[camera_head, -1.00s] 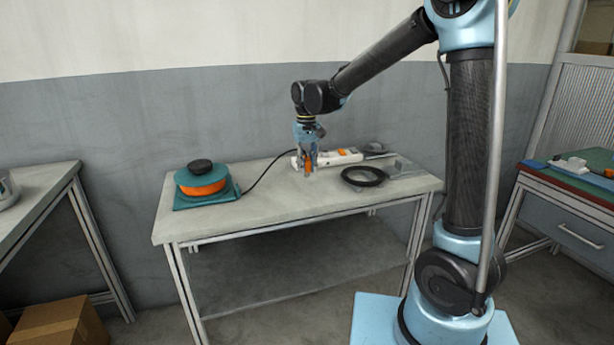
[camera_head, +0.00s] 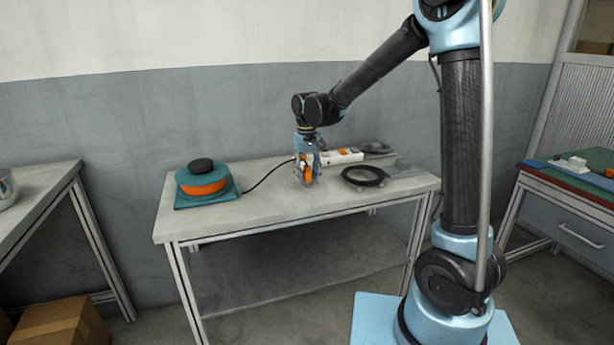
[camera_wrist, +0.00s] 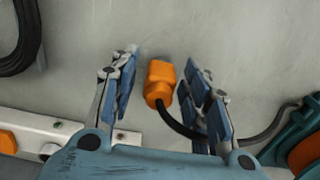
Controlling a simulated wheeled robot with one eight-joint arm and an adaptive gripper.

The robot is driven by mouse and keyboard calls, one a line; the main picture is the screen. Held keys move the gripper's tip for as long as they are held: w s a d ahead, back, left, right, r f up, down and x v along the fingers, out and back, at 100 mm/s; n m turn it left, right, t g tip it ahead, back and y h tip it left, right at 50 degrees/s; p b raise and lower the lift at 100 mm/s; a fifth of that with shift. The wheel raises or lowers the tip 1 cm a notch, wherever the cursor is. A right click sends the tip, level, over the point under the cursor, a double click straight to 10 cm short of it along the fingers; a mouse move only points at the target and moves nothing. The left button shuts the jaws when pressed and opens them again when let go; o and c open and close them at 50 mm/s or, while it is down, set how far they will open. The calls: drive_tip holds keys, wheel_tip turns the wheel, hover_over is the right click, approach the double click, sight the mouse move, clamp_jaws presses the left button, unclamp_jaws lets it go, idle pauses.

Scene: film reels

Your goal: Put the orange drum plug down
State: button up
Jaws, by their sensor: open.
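The orange drum plug (camera_wrist: 158,82) lies on the table top between my gripper's open fingers in the wrist view, with a gap on each side. Its black cable runs from it under my right-hand finger toward the teal drum. In the head view the orange plug (camera_head: 308,173) shows at the fingertips of my gripper (camera_head: 306,181), low over the table (camera_head: 245,222). My gripper (camera_wrist: 160,88) is open around the plug, and neither finger visibly touches it. The teal and orange cable drum (camera_head: 203,186) stands on the table's left part.
A white power strip (camera_head: 342,156) with an orange switch lies behind my gripper. A black ring (camera_head: 362,176) lies to its right, with a grey reel part further back. The table's front middle is clear. Another bench (camera_head: 35,197) stands left, and a drawer bench (camera_head: 575,185) stands right.

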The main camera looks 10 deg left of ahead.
sight(307, 170)
wheel_tip(307, 170, up, 12)
drive_tip(key=s+d+m, duration=0.2)
drive_tip(key=d, duration=1.2)
drive_tip(key=s+d+f+m+t, duration=0.1)
drive_tip(key=s+d+f, duration=0.2)
drive_tip(key=s+d, duration=0.5)
drive_tip(key=s+d+f+m+t, duration=0.1)
drive_tip(key=s+d+f, duration=0.25)
drive_tip(key=d, duration=0.85)
drive_tip(key=s+d+f+m, duration=0.2)
drive_tip(key=s+d+f, duration=0.4)
drive_tip(key=s+f, duration=0.3)
drive_tip(key=shift+s+d, duration=0.25)
drive_tip(key=shift+s, duration=0.2)
